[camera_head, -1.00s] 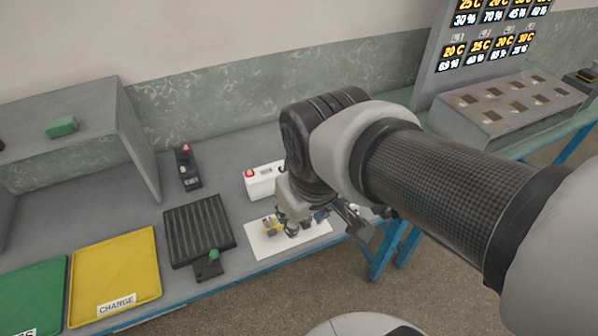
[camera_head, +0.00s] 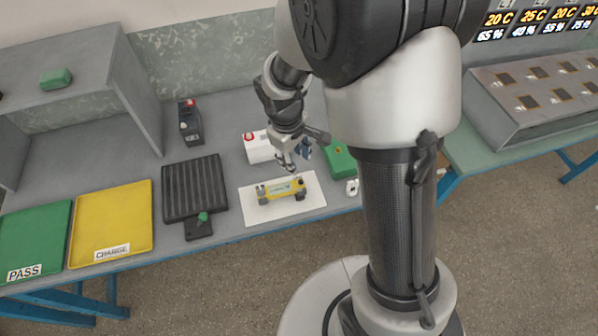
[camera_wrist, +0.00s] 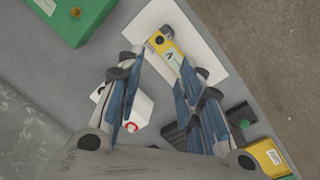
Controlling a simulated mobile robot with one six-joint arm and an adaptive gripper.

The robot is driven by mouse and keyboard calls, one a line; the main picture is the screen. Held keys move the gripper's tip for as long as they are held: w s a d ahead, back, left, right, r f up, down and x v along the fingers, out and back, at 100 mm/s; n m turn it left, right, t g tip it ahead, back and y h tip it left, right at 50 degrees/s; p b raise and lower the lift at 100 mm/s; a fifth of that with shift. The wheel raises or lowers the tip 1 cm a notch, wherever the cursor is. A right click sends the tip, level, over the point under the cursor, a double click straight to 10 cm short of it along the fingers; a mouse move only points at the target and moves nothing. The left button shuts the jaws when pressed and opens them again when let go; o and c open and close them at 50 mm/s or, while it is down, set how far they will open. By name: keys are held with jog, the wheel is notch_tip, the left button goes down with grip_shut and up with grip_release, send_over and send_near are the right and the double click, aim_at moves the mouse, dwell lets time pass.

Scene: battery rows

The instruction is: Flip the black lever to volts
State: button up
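No lever marked volts can be read in either view. A white box (camera_head: 259,149) with a red knob stands at the back of the bench, left of my gripper (camera_head: 294,162). In the wrist view the white box (camera_wrist: 138,108) shows partly behind the left finger, with a small dark part at its edge; I cannot tell whether that is the black lever. My gripper (camera_wrist: 157,75) is open and empty, its blue-padded fingers spread above the bench. A yellow device (camera_head: 281,190) lies on a white sheet (camera_head: 300,208) in front of it; it also shows in the wrist view (camera_wrist: 168,48).
A green box (camera_head: 340,160) stands right of my gripper. A black ribbed block (camera_head: 195,187) with a green-knobbed part lies to the left, and a black device (camera_head: 190,122) with a red top stands behind it. Yellow (camera_head: 112,225) and green (camera_head: 35,243) trays lie further left.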

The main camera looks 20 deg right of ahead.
aim_at(300, 181)
jog(key=f+b, duration=0.1)
jog(key=f, duration=0.3)
jog(key=d+f+b, duration=0.1)
jog(key=f, duration=0.4)
jog(key=w+f+b, duration=0.1)
jog(key=f+b, duration=0.1)
jog(key=f, duration=0.2)
jog(key=shift+w+d+f, duration=0.1)
jog(key=shift+d+f, duration=0.2)
jog(key=shift+d, duration=0.05)
grip_shut()
